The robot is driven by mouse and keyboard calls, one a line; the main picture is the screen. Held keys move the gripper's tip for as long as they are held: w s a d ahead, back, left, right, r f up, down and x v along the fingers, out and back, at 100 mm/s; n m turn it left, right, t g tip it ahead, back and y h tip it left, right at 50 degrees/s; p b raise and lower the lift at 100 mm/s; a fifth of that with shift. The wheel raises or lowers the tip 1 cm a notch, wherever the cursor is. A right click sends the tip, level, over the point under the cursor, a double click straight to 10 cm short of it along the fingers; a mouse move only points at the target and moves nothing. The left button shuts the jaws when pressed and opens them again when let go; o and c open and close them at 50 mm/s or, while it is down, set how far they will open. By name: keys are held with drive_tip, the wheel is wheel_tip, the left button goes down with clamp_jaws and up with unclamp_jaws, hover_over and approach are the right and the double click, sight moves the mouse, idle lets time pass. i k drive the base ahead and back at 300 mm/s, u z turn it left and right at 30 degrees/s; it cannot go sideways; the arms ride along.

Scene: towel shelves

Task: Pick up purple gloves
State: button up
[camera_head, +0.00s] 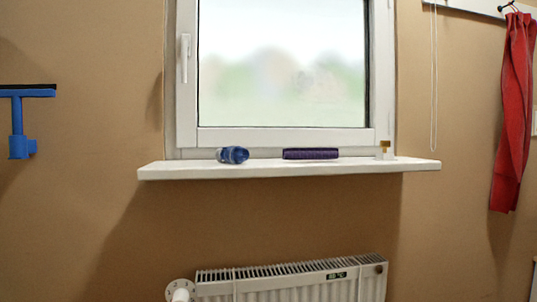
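A dark purple, flat, elongated item (310,154), which may be the purple gloves, lies on the white windowsill (290,169) right of its middle. It looks like a small folded or rolled bundle, and its exact shape is too small to tell. My gripper is not in view.
A blue bottle-like object (233,155) lies left of the purple item, and a small white and gold item (384,150) stands right. A radiator (290,280) is below the sill. A blue tool (18,125) and a red cloth (513,110) hang on the wall.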

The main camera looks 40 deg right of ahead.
sight(290, 153)
drive_tip(key=i, duration=0.3)
drive_tip(key=z, duration=1)
